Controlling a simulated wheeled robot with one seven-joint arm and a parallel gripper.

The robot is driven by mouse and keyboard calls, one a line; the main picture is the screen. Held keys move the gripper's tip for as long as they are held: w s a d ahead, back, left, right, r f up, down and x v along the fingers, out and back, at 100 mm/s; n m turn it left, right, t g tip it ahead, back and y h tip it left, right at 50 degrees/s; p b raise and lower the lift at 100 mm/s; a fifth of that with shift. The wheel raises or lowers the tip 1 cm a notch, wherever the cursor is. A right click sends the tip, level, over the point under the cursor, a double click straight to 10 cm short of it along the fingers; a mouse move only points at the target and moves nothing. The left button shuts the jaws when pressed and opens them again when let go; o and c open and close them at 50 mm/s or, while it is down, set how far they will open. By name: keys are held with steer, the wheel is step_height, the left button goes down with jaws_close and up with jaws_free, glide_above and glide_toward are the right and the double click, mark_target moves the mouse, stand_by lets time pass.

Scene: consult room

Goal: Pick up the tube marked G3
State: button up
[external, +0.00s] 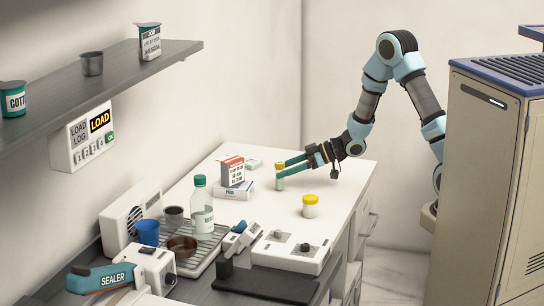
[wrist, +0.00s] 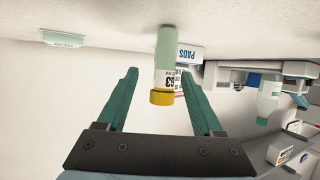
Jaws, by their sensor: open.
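A pale green tube (external: 279,182) with a yellow cap stands upright on the white counter, in front of the boxes. It appears upside down in the wrist view (wrist: 167,45), with its cap toward my gripper. Its white label is partly seen, with marks that look like "G3". My gripper (external: 282,168) is open, with its green fingers level with the tube's upper part. In the wrist view the tube shows between the two fingers, with gaps on both sides. I cannot tell how deep it sits between them.
A white jar with a yellow lid (external: 310,207) stands nearer on the counter. A pads box (external: 233,191) and a red-topped carton (external: 231,171) are left of the tube. A green-capped bottle (external: 200,209) stands on a rack. A small pale box (wrist: 62,39) lies on the counter.

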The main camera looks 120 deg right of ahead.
steer(key=p+x, duration=0.1)
steer(key=x, duration=0.4)
steer(key=shift+w+a+f+p, duration=0.1)
steer(key=shift+a+p, duration=0.15)
steer(key=shift+p, duration=0.1)
jaws_close()
